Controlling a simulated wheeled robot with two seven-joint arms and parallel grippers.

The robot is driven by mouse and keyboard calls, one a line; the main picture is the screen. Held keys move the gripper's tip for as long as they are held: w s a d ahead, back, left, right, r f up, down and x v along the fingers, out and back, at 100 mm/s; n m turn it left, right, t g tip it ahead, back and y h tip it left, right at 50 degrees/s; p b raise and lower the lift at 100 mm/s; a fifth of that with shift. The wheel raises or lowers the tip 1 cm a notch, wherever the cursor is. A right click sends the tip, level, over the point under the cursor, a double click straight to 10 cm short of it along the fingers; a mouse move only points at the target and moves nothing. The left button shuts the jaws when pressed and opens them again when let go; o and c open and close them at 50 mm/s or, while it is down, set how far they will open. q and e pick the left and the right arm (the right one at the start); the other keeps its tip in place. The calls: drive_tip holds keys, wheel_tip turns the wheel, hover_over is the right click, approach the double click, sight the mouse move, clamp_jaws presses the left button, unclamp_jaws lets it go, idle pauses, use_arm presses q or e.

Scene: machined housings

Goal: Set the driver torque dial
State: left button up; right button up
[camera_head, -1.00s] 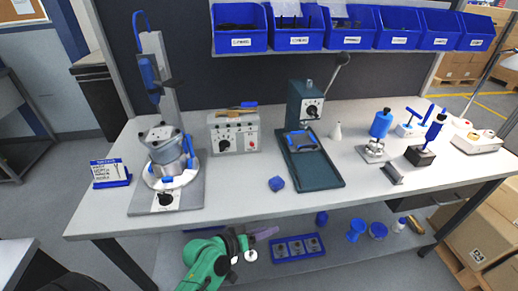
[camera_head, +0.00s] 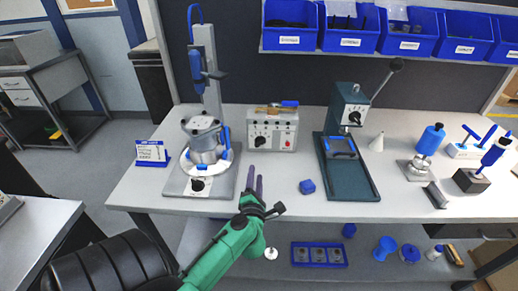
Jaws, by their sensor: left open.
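A blue driver (camera_head: 196,62) hangs on a grey upright stand at the left of the bench. A grey control box (camera_head: 272,131) stands behind the middle of the bench, with a black dial (camera_head: 259,142) on the left of its front. Another black dial (camera_head: 198,185) is on the front of the stand's base. I cannot read any dial's setting. My left gripper (camera_head: 255,183), on a green arm, has thin purple fingers pointing up at the bench's front edge, below the control box. It is open and empty, apart from the dials. My right gripper is out of view.
A round metal housing (camera_head: 204,140) sits on the stand's base. Blue bins (camera_head: 348,33) hang above. The bench between gripper and control box is clear.

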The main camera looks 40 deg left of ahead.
sight(258, 146)
use_arm(q)
drive_tip(key=x, duration=1.4)
drive_tip(key=shift+w+a, duration=0.15)
clamp_jaws()
